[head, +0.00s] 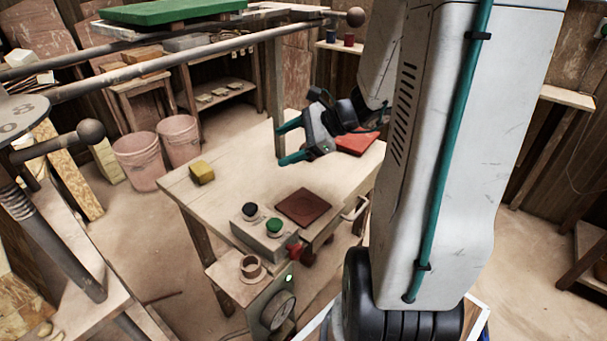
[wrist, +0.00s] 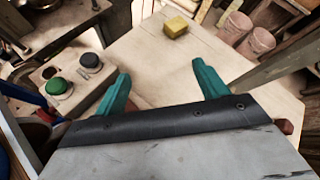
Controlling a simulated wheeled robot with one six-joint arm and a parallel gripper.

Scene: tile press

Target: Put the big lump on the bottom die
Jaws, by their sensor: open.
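My gripper (head: 285,144) is open and empty above the wooden table, with its teal fingers pointing left in the head view. In the wrist view the fingers (wrist: 158,70) stand wide apart with bare tabletop between them. I cannot make out a clear big lump or a bottom die in either view. A yellow block (head: 202,172) lies on the table's left part, beyond the fingertips; it also shows in the wrist view (wrist: 176,26). A flat dark red square (head: 303,207) lies near the front edge. A flat orange-red piece (head: 357,143) is partly hidden behind my gripper.
A control box (head: 262,238) with a black button (head: 250,210) and a green button (head: 274,226) stands at the table's front. A post (head: 275,95) rises at the table's back edge. Pink buckets (head: 139,160) stand on the floor. Much of the tabletop (head: 240,165) is clear.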

